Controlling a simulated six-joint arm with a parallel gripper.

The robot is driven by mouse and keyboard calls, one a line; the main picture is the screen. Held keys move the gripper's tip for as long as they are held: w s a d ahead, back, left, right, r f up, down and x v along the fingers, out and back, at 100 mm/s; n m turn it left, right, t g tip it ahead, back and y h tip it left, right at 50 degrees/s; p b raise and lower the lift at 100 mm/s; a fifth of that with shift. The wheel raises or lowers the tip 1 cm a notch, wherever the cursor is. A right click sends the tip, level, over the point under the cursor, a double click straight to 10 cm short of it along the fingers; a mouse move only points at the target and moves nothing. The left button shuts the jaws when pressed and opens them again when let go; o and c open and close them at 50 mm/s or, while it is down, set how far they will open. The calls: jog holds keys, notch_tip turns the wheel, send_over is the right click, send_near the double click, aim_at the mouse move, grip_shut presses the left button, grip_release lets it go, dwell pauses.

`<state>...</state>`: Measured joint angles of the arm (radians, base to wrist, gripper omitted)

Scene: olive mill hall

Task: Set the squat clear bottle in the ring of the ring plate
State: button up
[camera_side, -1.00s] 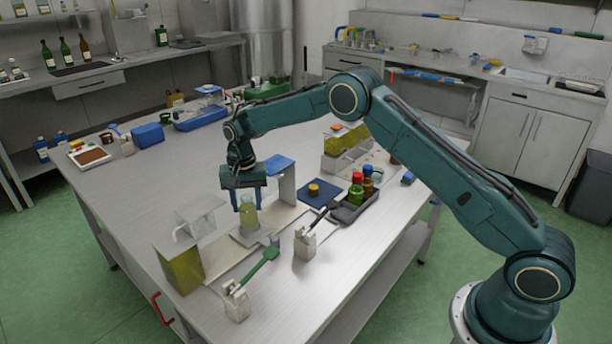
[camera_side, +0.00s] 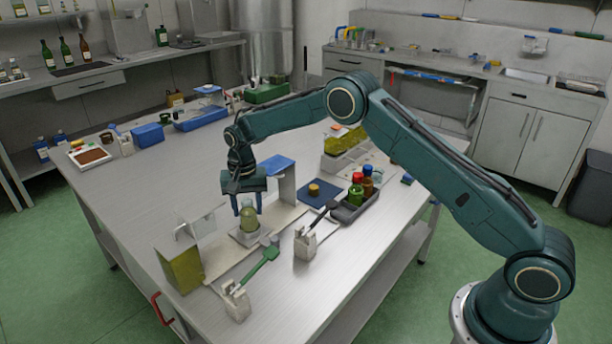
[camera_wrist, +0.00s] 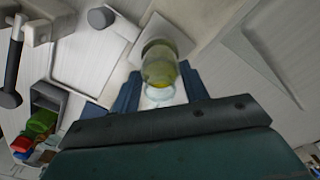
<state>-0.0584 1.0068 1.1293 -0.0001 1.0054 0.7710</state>
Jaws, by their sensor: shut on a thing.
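The squat clear bottle (camera_side: 249,217), with yellow-green contents, stands upright between the fingers of my gripper (camera_side: 247,208). My gripper is shut on its upper part. In the wrist view the bottle (camera_wrist: 159,68) lies between the two blue fingers (camera_wrist: 160,84). The pale ring plate (camera_side: 240,240) is directly under the bottle, and the bottle's foot appears to be inside the ring. Whether it rests on the plate's floor is hidden. The plate also shows behind the bottle in the wrist view (camera_wrist: 176,30).
A clear-fronted box with yellow-green contents (camera_side: 181,270) stands left. A green-handled tool on a white stand (camera_side: 236,300) and a dark-handled one (camera_side: 305,244) are in front. A grey tray (camera_side: 352,207) holds colour-capped bottles. A blue-topped stand (camera_side: 285,185) is close behind.

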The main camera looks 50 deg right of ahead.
jog(key=shift+f, duration=0.45)
dwell(0.5)
jog(key=o, duration=1.1)
jog(key=shift+r, duration=0.15)
jog(key=shift+r, duration=3.85)
